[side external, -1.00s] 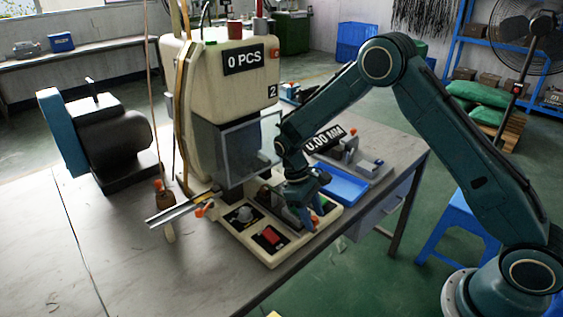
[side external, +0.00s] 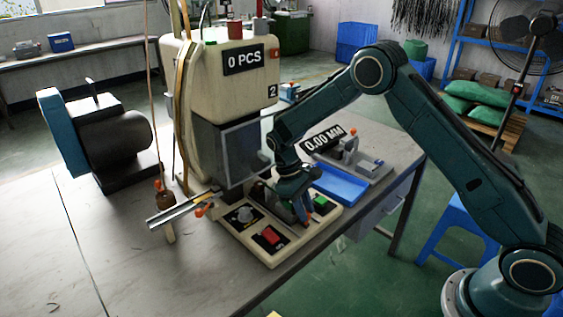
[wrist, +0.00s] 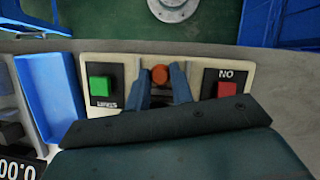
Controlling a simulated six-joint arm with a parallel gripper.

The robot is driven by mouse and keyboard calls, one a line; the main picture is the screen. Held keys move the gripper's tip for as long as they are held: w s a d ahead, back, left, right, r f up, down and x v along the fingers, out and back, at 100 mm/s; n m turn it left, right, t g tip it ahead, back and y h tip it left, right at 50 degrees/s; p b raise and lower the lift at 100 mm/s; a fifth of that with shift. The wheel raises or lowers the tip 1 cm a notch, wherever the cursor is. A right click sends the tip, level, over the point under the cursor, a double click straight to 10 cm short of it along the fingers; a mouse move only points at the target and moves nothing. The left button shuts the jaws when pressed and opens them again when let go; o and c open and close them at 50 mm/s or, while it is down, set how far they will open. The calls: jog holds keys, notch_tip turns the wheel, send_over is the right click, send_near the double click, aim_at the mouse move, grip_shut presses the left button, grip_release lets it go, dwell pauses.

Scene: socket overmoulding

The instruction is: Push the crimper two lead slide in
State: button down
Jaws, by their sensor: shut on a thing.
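The crimper (side external: 215,75) is a cream press marked "0 PCS" and "2", standing on the table with a cream base (side external: 272,255). My gripper (side external: 304,216) is low over the front of this base, fingers pointing down. In the wrist view its two blue-grey fingers (wrist: 162,80) are closed around an orange round knob (wrist: 160,75), which looks like the slide's handle. The knob lies between a green button (wrist: 101,89) and a red button (wrist: 227,89). The slide's body is hidden behind my gripper, so its depth in the crimper cannot be told.
A blue tray (side external: 340,184) and a gauge reading "0.00 MM" (side external: 325,139) lie right of the base. A metal rail (side external: 185,209) with orange clips sticks out on the left. A black motor-like unit (side external: 110,140) stands farther left. The table's front left is clear.

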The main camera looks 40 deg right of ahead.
jog(key=shift+w+r, duration=0.1)
jog(key=shift+w, duration=3.8)
jog(key=c, duration=1.2)
grip_release()
jog(key=shift+s, duration=0.25)
jog(key=shift+s, duration=4.9)
jog(key=shift+r, duration=0.15)
jog(key=v, duration=1.3)
jog(key=s+d+r+m+t, duration=0.1)
jog(key=s+r+t, duration=0.3)
jog(key=s+r, duration=0.7)
jog(key=shift+d+r, duration=0.65)
jog(key=shift+r, duration=1.05)
